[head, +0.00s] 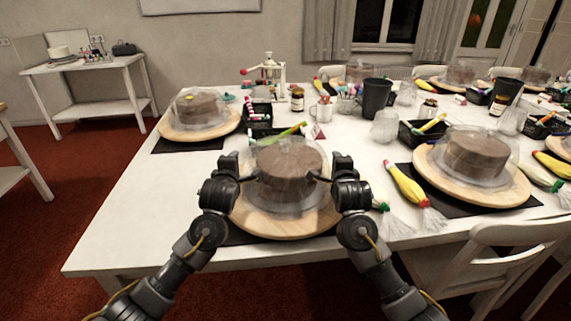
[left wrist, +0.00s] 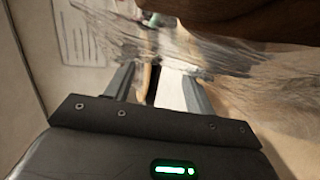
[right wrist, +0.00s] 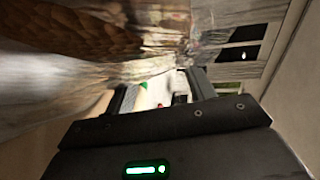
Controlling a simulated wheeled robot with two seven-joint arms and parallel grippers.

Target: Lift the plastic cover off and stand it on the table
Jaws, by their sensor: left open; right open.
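A clear plastic cover (head: 289,145) stands over a brown cake (head: 290,172) on a round wooden turntable (head: 277,225) at the near edge of the table. My left gripper (head: 247,178) is open at the left side of the cover. My right gripper (head: 325,178) is open at the right side. In the left wrist view the cover's wrinkled, see-through edge (left wrist: 190,50) crosses by the open fingers (left wrist: 158,85). In the right wrist view the cover (right wrist: 60,85) lies beside the open fingers (right wrist: 160,90). Whether the fingers touch the cover is unclear.
Another covered cake on a board (head: 199,133) stands at the left, and one on a board (head: 500,192) at the right. A yellow piping bag (head: 408,187), black trays and jars lie behind and right. The white table's left front (head: 150,220) is bare.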

